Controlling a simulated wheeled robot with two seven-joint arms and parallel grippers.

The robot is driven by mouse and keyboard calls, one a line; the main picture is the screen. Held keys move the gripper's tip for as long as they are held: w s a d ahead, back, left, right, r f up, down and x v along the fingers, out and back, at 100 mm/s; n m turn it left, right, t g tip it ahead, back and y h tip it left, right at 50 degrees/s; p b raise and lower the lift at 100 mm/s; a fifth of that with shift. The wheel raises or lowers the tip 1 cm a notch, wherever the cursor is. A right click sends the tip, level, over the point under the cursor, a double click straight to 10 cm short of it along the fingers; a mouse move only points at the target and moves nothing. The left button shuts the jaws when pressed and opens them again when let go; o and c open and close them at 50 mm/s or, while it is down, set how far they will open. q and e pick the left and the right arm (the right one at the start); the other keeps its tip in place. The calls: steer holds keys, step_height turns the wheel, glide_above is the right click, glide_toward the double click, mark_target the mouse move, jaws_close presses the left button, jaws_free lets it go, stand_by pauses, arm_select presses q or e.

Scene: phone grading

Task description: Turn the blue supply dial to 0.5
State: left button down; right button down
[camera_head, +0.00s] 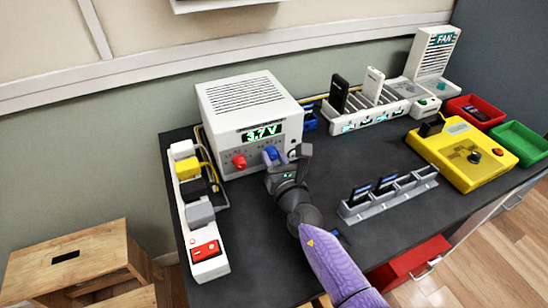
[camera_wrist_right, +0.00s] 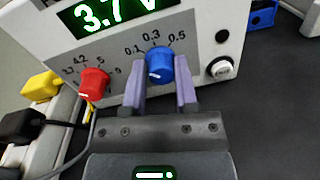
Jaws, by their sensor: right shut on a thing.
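The white power supply (camera_head: 250,107) stands on the dark table with a green display reading 3.7 V. Its blue dial (camera_wrist_right: 159,66) is on the front face, with labels around its top that look like 0.1, 0.3 and 0.5. My right gripper (camera_wrist_right: 160,92) is shut on the blue dial, one purple finger on each side. In the head view the blue dial (camera_head: 271,153) shows just beyond the right gripper (camera_head: 281,160). My left gripper is not in view.
A red dial (camera_wrist_right: 94,83) sits left of the blue one, and a white round button (camera_wrist_right: 220,68) to its right. A power strip (camera_head: 205,240) with plugs lies left. A grey slotted rack (camera_head: 390,200) and a yellow tester (camera_head: 450,160) stand right.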

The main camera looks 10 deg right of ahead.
steer(key=shift+m, duration=0.3)
steer(key=m, duration=0.8)
steer(key=shift+d+g, duration=0.1)
steer(key=shift+g, duration=0.2)
steer(key=m+p, duration=0.1)
steer(key=m, duration=0.4)
steer(key=shift+y, duration=0.4)
steer(key=shift+m, duration=1.7)
steer(key=shift+f, duration=0.1)
